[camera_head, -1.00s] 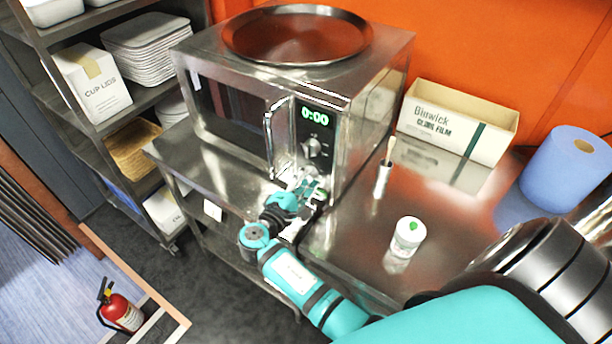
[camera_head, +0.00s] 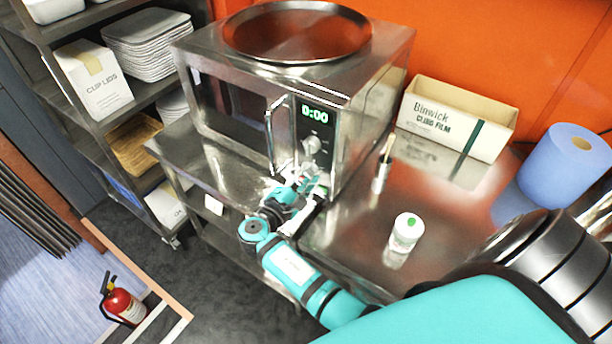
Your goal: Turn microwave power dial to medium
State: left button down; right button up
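The steel microwave (camera_head: 348,120) stands on a metal table with a green display reading 0:00. Its power dial (camera_head: 311,145) is a round silver knob on the front panel, below the display and right of the door handle (camera_head: 279,137). My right gripper (camera_head: 304,177) is in front of the lower panel, just below the dial. Its fingers are small and blend with the shiny metal, so I cannot tell whether they are open or touching the panel. The dial's pointer setting is too small to read. My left gripper is out of view.
A round steel tray (camera_head: 297,34) lies on top of the microwave. A cling film box (camera_head: 458,118), a blue paper roll (camera_head: 566,166), a small metal cup (camera_head: 380,179) with a brush and a white jar (camera_head: 406,232) with a green mark stand on the table to the right.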

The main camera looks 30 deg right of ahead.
jog(key=o, duration=0.4)
jog(key=shift+w+d, duration=0.1)
jog(key=v, duration=0.7)
jog(key=shift+a, duration=0.3)
